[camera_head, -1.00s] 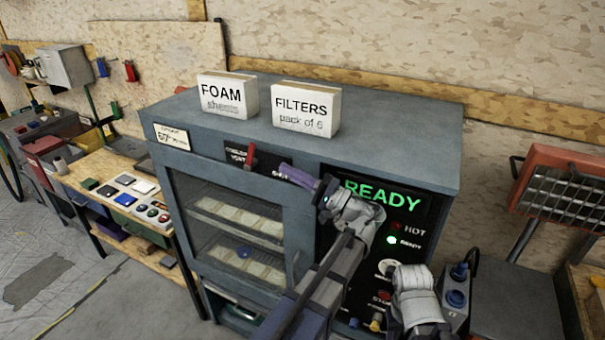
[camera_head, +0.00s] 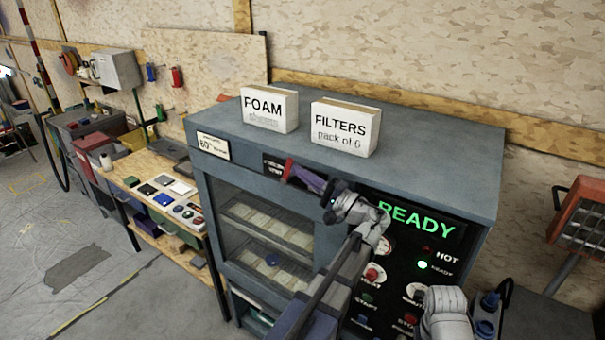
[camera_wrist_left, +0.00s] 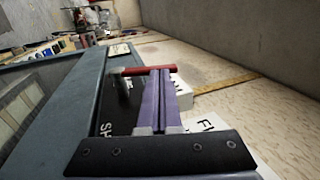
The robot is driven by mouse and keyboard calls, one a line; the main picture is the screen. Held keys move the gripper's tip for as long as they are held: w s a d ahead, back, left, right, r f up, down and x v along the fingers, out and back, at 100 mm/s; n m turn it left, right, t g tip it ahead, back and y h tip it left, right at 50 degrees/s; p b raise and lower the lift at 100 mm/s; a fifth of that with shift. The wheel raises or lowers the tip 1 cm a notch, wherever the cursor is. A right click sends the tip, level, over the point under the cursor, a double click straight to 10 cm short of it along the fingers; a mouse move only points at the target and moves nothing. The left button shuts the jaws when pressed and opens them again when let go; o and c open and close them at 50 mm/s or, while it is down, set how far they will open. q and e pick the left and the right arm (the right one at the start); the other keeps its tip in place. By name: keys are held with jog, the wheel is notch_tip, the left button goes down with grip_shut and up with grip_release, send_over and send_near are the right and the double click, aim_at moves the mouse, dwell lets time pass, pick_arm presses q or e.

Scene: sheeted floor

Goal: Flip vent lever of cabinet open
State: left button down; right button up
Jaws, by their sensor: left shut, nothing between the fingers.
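The grey cabinet (camera_head: 440,165) stands in front of me with a glazed door and a panel lit READY. Its red vent lever (camera_head: 288,168) sits on a black label plate above the door and stands roughly upright in the head view. My left gripper (camera_head: 298,173) is shut and empty, its purple fingertips right beside the lever. In the left wrist view the red lever (camera_wrist_left: 140,71) crosses at the tips of the fingers (camera_wrist_left: 162,74); I cannot tell whether they touch. The fingers hide part of the plate.
A FOAM box (camera_head: 270,110) and a FILTERS box (camera_head: 345,128) stand on the cabinet's top. The control panel (camera_head: 405,270) with several buttons is on the right, partly behind my arm. A low workbench (camera_head: 150,177) with small items is at left.

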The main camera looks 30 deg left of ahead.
pick_arm(q)
jog(key=a+r+h+p, duration=0.1)
jog(key=p, duration=0.2)
jog(key=shift+w+a+r+p, duration=0.1)
jog(key=shift+a+r+p, duration=0.2)
jog(key=shift+a+r, duration=0.1)
jog(key=shift+d, duration=0.1)
